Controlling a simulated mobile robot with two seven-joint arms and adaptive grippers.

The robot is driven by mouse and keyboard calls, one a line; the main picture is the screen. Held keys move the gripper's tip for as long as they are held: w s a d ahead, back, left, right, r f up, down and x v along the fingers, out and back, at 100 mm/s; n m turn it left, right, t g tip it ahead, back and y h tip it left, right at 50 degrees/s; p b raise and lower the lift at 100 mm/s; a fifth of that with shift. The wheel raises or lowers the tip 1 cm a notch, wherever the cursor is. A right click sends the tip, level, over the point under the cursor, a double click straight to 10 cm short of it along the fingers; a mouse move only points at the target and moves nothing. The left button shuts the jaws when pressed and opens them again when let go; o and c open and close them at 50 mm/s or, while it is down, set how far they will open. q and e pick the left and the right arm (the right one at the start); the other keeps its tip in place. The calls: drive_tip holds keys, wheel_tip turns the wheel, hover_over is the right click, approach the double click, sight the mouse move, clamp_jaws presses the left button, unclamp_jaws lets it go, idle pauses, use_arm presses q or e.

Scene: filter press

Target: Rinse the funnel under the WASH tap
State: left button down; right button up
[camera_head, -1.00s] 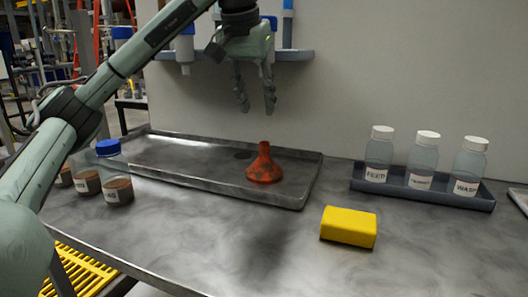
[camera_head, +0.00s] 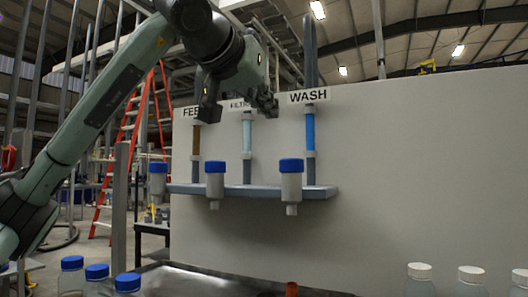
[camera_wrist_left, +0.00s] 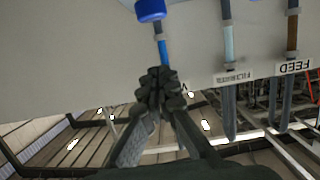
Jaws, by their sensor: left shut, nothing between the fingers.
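The orange-red funnel (camera_head: 291,289) shows only its upper tip at the bottom edge of the head view; its lower part is out of frame. The WASH sign (camera_head: 309,96) is above a blue tube (camera_head: 310,132). The white tap with a blue top (camera_head: 291,184) hangs at the rack's right end. My left gripper (camera_head: 268,104) is high, left of the WASH sign, above the tap, and seems apart from it. In the left wrist view its fingers (camera_wrist_left: 163,85) are shut and empty, covering most of the sign. The blue top (camera_wrist_left: 150,9) shows beyond them. My right gripper is out of view.
The grey rack (camera_head: 320,191) holds more blue-topped taps, FEED and FILTRATE, at left. Blue-capped bottles (camera_head: 97,275) are at lower left and white-capped bottles (camera_head: 471,277) at lower right. The wall (camera_head: 420,170) right of the rack is bare.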

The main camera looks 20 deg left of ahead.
use_arm(q)
drive_tip(key=shift+w, duration=0.15)
hover_over(291, 162)
drive_tip(key=f, duration=0.3)
drive_tip(key=shift+w+a+p, duration=0.25)
drive_tip(key=shift+a+p, duration=0.1)
drive_tip(key=shift+p, duration=0.05)
drive_tip(key=shift+s+f, duration=0.1)
drive_tip(key=shift+f, duration=0.75)
drive_tip(key=shift+s+f, duration=0.1)
drive_tip(key=shift+f, duration=0.8)
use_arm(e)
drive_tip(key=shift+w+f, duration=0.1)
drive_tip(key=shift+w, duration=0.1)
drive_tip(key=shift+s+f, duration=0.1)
